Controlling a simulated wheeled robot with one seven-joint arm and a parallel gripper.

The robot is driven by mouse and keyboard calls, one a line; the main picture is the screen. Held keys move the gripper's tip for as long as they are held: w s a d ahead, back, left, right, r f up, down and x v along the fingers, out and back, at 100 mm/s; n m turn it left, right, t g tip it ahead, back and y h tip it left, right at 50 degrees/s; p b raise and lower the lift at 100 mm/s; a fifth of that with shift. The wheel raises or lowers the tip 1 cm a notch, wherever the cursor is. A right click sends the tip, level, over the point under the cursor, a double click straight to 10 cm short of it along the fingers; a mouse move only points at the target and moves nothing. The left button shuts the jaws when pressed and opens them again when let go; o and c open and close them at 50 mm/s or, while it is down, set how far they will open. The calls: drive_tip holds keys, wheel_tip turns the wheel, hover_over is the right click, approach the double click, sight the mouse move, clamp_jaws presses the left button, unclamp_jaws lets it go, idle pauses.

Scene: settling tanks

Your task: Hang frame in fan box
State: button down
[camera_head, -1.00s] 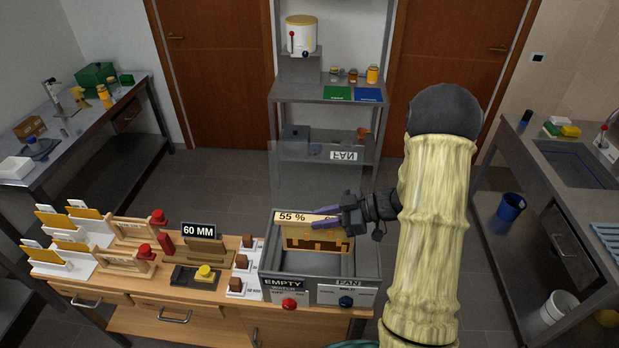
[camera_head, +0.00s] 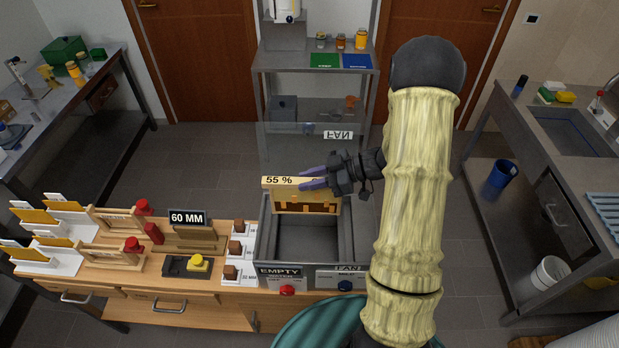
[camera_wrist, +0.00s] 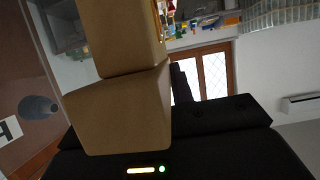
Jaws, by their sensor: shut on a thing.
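The fan box (camera_head: 262,238) is an open grey box at the bench's right end, with labels reading EMPTY and FAN on its front. The wooden frame (camera_head: 305,201), pale with brown patches and a top bar marked 55 %, is upright over the box's back part. Its lower edge overlaps the box opening; I cannot tell whether it touches the box. My gripper (camera_head: 313,178) is shut on the frame's top bar, coming from the right. In the wrist view, large tan surfaces (camera_wrist: 120,110) fill the near left; I cannot tell what they are.
A clear panel marked FAN (camera_head: 337,135) stands behind the box. A red button (camera_head: 287,290) and a blue button (camera_head: 345,286) are on the box front. A 60 MM stand (camera_head: 190,238) and several frames on racks are to the left.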

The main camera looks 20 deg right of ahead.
sight(310, 194)
drive_tip(key=shift+r, duration=0.15)
drive_tip(key=shift+f+b, duration=1.7)
drive_tip(key=shift+f, duration=1.3)
drive_tip(key=shift+p, duration=0.35)
drive_tip(key=shift+s, duration=0.15)
